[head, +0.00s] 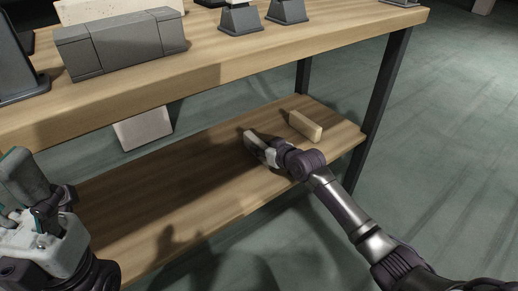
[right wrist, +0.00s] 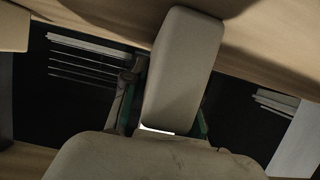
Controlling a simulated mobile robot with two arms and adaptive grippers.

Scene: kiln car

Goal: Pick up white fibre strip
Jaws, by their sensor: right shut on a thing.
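A cream-white bar, which looks like the white fibre strip (head: 250,138), is at my right gripper (head: 258,147) over the lower wooden shelf. In the right wrist view the strip (right wrist: 183,70) stands out lengthwise from between the fingers, with green pads on both sides of it. My right gripper is shut on it. I cannot tell whether the strip touches the shelf. My left gripper (head: 35,195) is at the lower left, away from the strip, and its finger gap is unclear.
A similar cream bar (head: 305,125) lies on the lower shelf (head: 170,200), right of my right gripper. The table top (head: 250,60) overhangs the shelf and carries a grey box (head: 120,45) and dark stands (head: 240,18). A dark table leg (head: 385,85) stands at the right.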

